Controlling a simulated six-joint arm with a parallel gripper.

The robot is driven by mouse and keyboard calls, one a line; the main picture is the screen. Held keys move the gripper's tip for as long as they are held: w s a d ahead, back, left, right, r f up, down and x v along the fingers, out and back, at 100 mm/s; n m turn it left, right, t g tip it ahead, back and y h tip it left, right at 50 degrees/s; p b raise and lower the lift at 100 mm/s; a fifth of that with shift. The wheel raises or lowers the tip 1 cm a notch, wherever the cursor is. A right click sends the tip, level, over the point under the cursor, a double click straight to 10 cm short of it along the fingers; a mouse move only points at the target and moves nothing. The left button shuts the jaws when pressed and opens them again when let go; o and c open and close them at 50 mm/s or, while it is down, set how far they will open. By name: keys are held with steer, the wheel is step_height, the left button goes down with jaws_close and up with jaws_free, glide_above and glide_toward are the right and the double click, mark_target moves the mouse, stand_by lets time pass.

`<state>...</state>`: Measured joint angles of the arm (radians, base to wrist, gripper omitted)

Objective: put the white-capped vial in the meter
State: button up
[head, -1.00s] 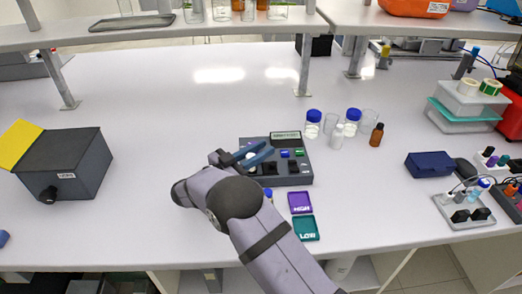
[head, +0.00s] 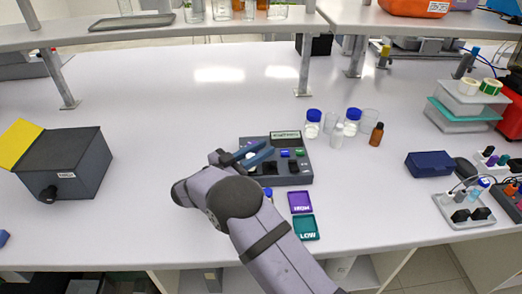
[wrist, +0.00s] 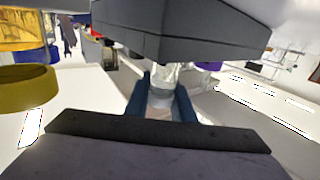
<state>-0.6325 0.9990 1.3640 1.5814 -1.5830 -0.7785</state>
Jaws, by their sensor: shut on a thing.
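The meter (head: 297,178), a dark grey box with a small display and coloured buttons, sits mid-table. My gripper (head: 256,155) is over its left part, with blue fingers. In the wrist view my gripper (wrist: 162,100) is shut on a clear, pale vial (wrist: 161,80), which I take as the white-capped vial. Its upper end meets the dark grey body in front; I cannot tell whether it is inside an opening, and its cap is not clear. In the head view my fingers and arm cover most of it.
Blue-capped bottles (head: 313,124), a small white-topped bottle (head: 337,136), clear beakers and an amber bottle (head: 377,135) stand right of the meter. A purple HIGH tray (head: 301,202) and a teal LOW tray (head: 305,228) lie in front.

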steer(key=shift+r, duration=0.25)
steer(key=shift+r+p, duration=1.05)
steer(key=shift+r, duration=0.2)
